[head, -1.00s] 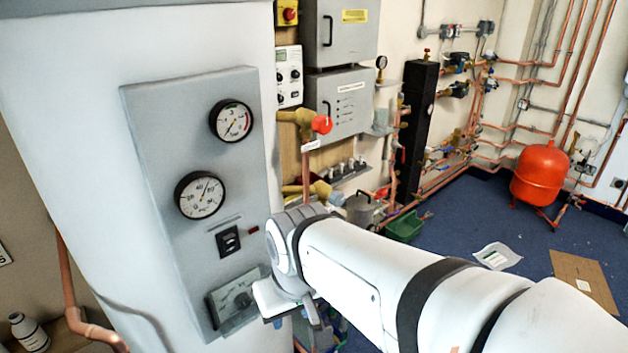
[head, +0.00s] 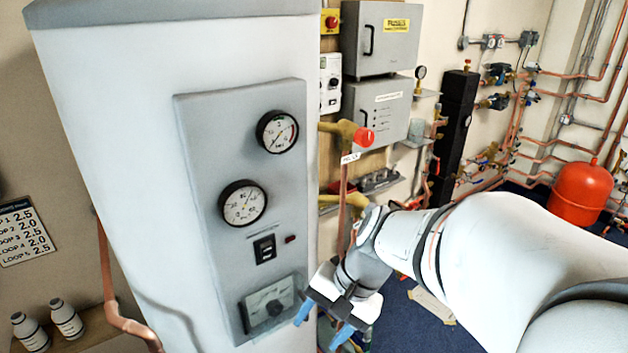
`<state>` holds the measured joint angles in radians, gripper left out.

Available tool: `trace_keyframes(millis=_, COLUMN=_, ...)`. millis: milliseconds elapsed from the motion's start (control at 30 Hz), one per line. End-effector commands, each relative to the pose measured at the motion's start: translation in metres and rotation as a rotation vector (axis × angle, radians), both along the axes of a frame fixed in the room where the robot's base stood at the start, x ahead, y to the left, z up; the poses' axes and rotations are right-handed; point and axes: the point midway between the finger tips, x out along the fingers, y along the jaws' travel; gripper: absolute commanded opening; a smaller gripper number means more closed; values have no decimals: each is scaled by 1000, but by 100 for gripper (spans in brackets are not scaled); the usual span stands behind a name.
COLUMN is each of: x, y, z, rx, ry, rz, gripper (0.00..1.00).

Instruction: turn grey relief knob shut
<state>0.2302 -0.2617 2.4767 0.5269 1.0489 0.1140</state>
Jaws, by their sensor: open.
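A red knob (head: 364,137) sits on the upper brass valve (head: 338,129), on the wall panel right of the white cylinder. A lower brass fitting (head: 330,200) shows below it, partly behind my arm. I cannot clearly make out a grey relief knob; it may be hidden behind my arm or the cylinder. My gripper (head: 323,325) is open and points downward, its two blue-tipped fingers apart with nothing seen between them. It is below both valves, by the lower right of the cylinder's grey gauge panel (head: 208,180).
The white cylinder (head: 110,150) fills the left, with two gauges and a dial box (head: 268,305) close to my gripper. Copper pipe (head: 343,205) runs down from the upper valve. A red tank (head: 580,190) stands at far right. White bottles (head: 66,318) stand at lower left.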

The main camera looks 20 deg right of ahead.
Motion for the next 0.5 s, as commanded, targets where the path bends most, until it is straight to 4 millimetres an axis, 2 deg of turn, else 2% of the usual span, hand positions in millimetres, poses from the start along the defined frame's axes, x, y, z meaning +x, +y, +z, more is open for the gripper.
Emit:
trace_keyframes(millis=33, x=11, y=0, z=3, rx=116, ry=66, rz=-134, gripper=56)
trace_keyframes(millis=167, x=50, y=-4, z=14, rx=442, ry=189, rz=-476, gripper=56)
trace_keyframes(millis=267, x=87, y=-27, z=25, rx=700, ry=250, rz=-740, gripper=56)
trace_keyframes(millis=367, x=122, y=-68, z=34, rx=955, ry=275, rz=-990, gripper=56)
trace_keyframes(millis=400, x=134, y=-88, z=36, rx=1050, ry=275, rz=-1079, gripper=56)
trace_keyframes(millis=500, x=153, y=-138, z=38, rx=1255, ry=254, rz=-1267, gripper=56)
